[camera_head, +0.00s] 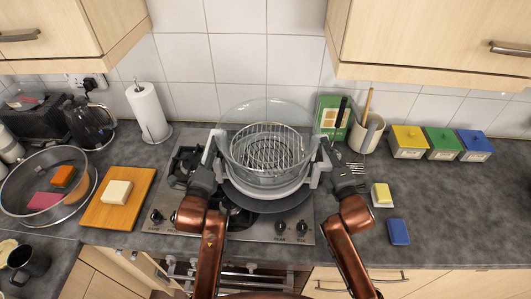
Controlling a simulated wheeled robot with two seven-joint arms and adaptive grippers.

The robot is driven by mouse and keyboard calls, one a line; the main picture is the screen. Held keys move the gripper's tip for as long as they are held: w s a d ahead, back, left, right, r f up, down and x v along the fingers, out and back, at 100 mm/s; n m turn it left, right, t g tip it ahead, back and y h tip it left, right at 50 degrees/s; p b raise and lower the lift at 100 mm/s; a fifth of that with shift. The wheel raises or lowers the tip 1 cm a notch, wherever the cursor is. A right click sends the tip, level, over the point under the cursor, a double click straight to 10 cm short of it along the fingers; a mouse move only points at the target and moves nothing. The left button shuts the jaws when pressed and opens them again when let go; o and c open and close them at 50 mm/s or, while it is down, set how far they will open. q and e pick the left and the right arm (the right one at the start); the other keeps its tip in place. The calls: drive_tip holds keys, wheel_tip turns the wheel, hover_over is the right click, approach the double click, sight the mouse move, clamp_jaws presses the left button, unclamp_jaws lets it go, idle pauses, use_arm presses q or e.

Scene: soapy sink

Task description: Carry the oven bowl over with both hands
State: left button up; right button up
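The oven bowl (268,113) is a large clear glass bowl with a wire rack inside, seated in a light grey holder with a handle at each side. It is upright over the middle of the hob, above a dark round disc (238,204); I cannot tell whether it rests there or is lifted. My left gripper (206,165) is at the left handle and my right gripper (328,168) is at the right handle. Both appear to touch the handles, but the fingertips blend with them, so I cannot see whether they are closed.
The steel hob (160,226) lies under the bowl. A paper towel roll (148,113) stands behind. A utensil pot (367,134), sponges (399,232) and coloured boxes (442,142) are at right.

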use_arm(q)
drive_tip(key=shift+w, duration=0.45)
use_arm(e)
drive_tip(key=shift+w, duration=0.4)
drive_tip(key=shift+a, duration=0.1)
use_arm(q)
clamp_jaws()
use_arm(e)
clamp_jaws()
use_arm(q)
drive_tip(key=shift+r, duration=0.3)
use_arm(e)
drive_tip(key=shift+r, duration=0.3)
